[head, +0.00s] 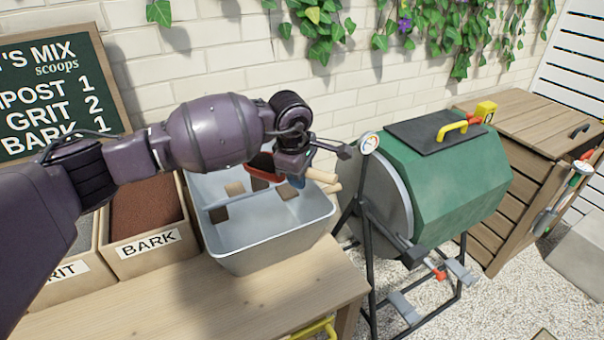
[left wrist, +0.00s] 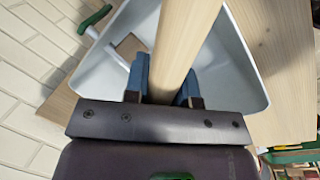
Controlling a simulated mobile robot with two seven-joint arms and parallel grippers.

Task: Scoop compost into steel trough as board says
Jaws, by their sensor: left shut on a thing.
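My left gripper (head: 292,178) is over the right part of the steel trough (head: 262,249). It is shut on a pale wooden handle (head: 322,175); in the left wrist view the handle (left wrist: 185,40) runs between my blue fingers (left wrist: 163,85). A second wooden end (head: 334,187) shows beside it. A red part (head: 262,163) shows behind my wrist; whether it belongs to the held tool I cannot tell. Several brown and tan squares show in the trough. The chalkboard (head: 50,95) reads "...POST 1, GRIT 2, BARK 1" scoops, partly cut off. My right gripper is out of view.
The bark box (head: 150,250) and grit box (head: 68,271) stand left of the trough on the wooden table (head: 200,305). A green tumbler (head: 450,185) on a black stand is at the right. A wooden cabinet (head: 530,125) stands behind it. The table front is clear.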

